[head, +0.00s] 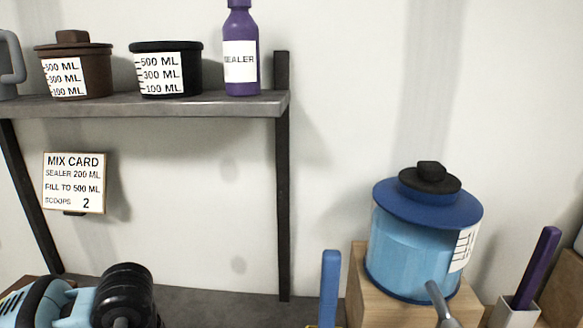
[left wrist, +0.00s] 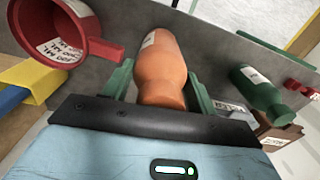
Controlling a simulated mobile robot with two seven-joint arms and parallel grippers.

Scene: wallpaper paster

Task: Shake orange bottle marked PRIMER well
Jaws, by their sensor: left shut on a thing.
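The orange bottle (left wrist: 161,72) is in the left wrist view, between the green fingers of my left gripper (left wrist: 160,88). The gripper is shut on it. A white label edge shows near the bottle's far end, but its text cannot be read from here. The bottle is not seen in the head view. My right gripper is in neither view.
In the wrist view, a red measuring cup (left wrist: 88,40) is at left and a green bottle (left wrist: 262,92) at right. In the head view, a shelf (head: 215,104) holds containers and a purple SEALER bottle (head: 240,50). A blue lidded tank (head: 410,250) stands on wood at right.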

